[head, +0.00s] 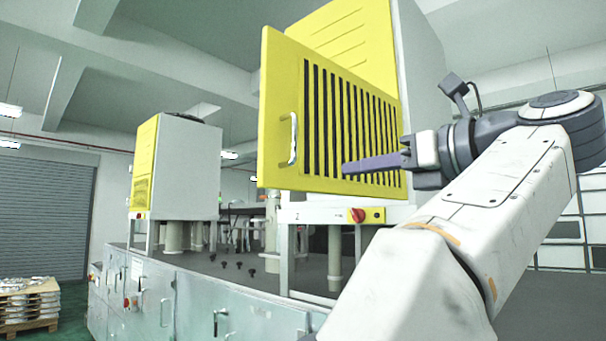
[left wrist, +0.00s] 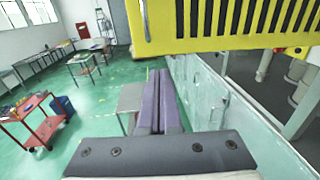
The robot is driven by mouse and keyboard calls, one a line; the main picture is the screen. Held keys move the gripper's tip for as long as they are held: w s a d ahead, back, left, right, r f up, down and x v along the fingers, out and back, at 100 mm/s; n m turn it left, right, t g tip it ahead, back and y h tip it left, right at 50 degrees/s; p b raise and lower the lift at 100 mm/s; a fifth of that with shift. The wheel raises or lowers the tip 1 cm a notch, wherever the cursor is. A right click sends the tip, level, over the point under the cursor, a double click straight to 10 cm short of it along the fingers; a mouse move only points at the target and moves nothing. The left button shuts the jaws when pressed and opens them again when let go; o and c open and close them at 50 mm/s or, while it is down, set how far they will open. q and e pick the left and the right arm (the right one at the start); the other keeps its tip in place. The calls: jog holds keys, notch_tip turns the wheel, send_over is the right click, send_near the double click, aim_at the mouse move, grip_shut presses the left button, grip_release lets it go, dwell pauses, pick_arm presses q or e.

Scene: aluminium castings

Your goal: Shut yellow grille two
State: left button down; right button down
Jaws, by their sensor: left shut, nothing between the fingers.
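Yellow grille two (head: 282,100) is a slotted yellow door on a grey-white housing; a mark like a "2" shows on the panel below. It stands swung out from the housing, its free left edge outward, with a metal handle (head: 289,140) near that edge. My left gripper (head: 345,168) is shut and empty, its purple fingers pointing left across the lower slats in the head view. In the left wrist view the grille (left wrist: 210,42) and its handle (left wrist: 145,20) are at the top, above the shut fingers (left wrist: 158,74). I cannot tell whether the fingers touch it. My right gripper is not in view.
A red rotary switch (head: 357,215) sits below the grille. A second yellow-fronted housing (head: 145,165) stands further left on the grey base cabinet (head: 190,300). The left wrist view shows a red cart (left wrist: 42,125), tables and open green floor.

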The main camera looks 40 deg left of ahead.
aim_at(289, 179)
pick_arm(q)
jog(key=a+p, duration=0.1)
jog(key=a, duration=0.3)
jog(key=w+a+p, duration=0.1)
jog(key=a, duration=0.3)
jog(key=w+a+p, duration=0.1)
jog(key=a, duration=0.3)
jog(key=shift+a+r+p, duration=0.1)
jog(key=shift+r+p, duration=0.1)
jog(key=shift+p, duration=0.1)
jog(key=shift+w+a+f, duration=0.1)
jog(key=shift+a+f, duration=0.05)
jog(key=shift+a, duration=0.25)
jog(key=shift+a, duration=0.1)
